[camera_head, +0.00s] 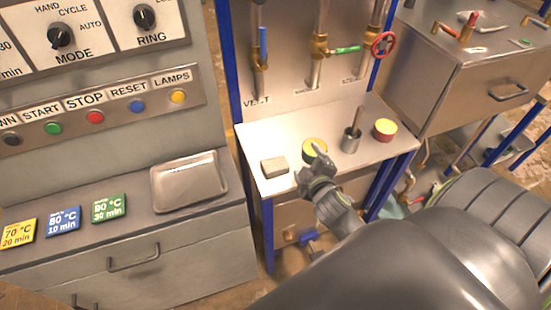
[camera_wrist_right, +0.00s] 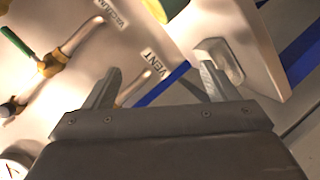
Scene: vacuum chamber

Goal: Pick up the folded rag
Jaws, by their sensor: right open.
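The folded rag looks like a small grey-beige block (camera_head: 274,167) lying flat at the left front of the steel bench shelf (camera_head: 257,137). In the right wrist view a pale, rounded block, which looks like the rag (camera_wrist_right: 232,64), lies beyond the right-hand finger and is partly hidden by it. My right gripper (camera_head: 311,164) is open and hangs over the shelf's front part, to the right of the rag. Its two fingers (camera_wrist_right: 160,74) are spread with nothing between them. I see no contact with the rag. My left gripper is out of view.
A yellow-topped round tin (camera_head: 312,146) stands just behind my right gripper. A metal cup with a handle in it (camera_head: 350,142) and a red-sided tin (camera_head: 385,130) stand farther right. Valve pipes (camera_head: 318,45) rise behind. A metal tray (camera_head: 188,183) lies on the left cabinet.

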